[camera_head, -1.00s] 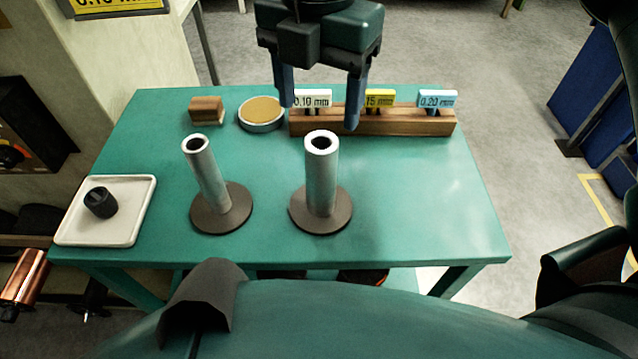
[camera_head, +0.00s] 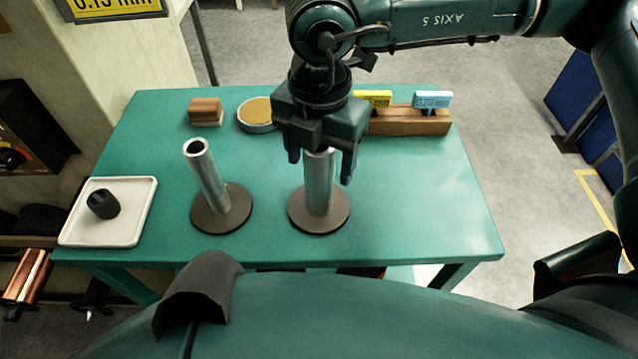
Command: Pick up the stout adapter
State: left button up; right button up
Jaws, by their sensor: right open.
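The stout adapter looks to be the thicker silver tube on a dark round base (camera_head: 319,192), standing upright at the table's middle. A slimmer silver tube on a similar base (camera_head: 212,180) stands to its left. My right gripper (camera_head: 320,168) points down over the thicker tube, its fingers open on either side of the tube's upper part. The gripper hides the tube's top; I cannot tell whether a finger touches it. My left gripper is not in view.
On the green table (camera_head: 420,215) are a white tray (camera_head: 75,228) with a small black knob-like piece (camera_head: 103,204), a wooden block (camera_head: 206,110), a round tan-topped dish (camera_head: 255,113) and a wooden label rack (camera_head: 410,124). The table's right part is clear.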

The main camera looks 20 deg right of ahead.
jog(key=shift+c, duration=0.5)
jog(key=c, duration=1.2)
